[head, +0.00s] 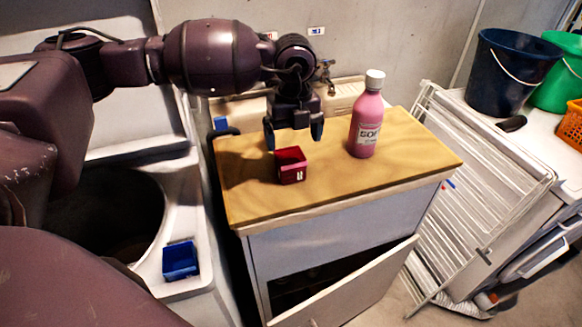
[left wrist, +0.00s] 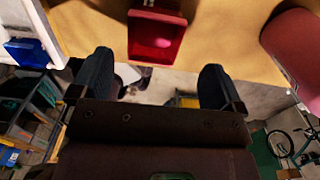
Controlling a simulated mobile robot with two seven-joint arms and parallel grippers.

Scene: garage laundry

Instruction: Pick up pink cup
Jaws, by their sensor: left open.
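The pink cup (head: 290,166) looks like a small square, dark red-pink box, open at the top. It stands upright on the wooden top (head: 245,198) of a low cabinet. My left gripper (head: 293,138) points down over the wooden top, just behind and above the cup in the head view. Its jaws are open with nothing between them. In the left wrist view the cup (left wrist: 157,40) shows at the top centre, beyond the two fingertips (left wrist: 155,78), with a lighter pink patch inside. No contact shows. My right gripper is not in view.
A pink bottle (head: 366,118) with a white cap stands to the right of the cup. A small blue box (head: 180,261) sits on the white appliance at left. The cabinet door (head: 350,290) hangs open. A white drying rack (head: 465,190) leans at right. The wooden top's right front is clear.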

